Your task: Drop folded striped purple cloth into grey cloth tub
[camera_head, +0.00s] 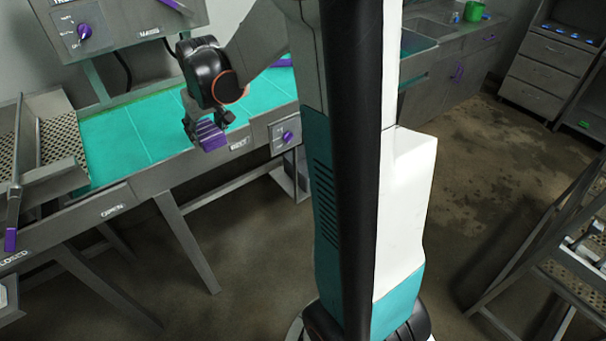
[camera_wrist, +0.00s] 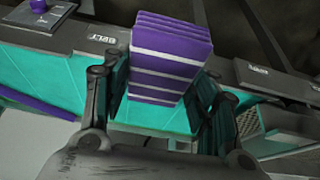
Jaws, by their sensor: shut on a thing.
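The folded purple cloth with pale stripes (camera_head: 210,136) is held in my gripper (camera_head: 207,122), above the front edge of the teal-topped bench. In the wrist view the cloth (camera_wrist: 170,62) stands out between the two dark fingers of my gripper (camera_wrist: 158,92), which press on it from both sides. Its striped face and folded layers show; its near end is partly between the fingers. I cannot make out a grey cloth tub in either view.
The teal bench top (camera_head: 125,140) runs under my arm, with a control box and purple knob (camera_head: 288,137) on its front. A perforated metal tray (camera_head: 50,145) stands at left. A metal rack (camera_head: 560,240) is at right. Open floor (camera_head: 480,170) lies between bench and rack.

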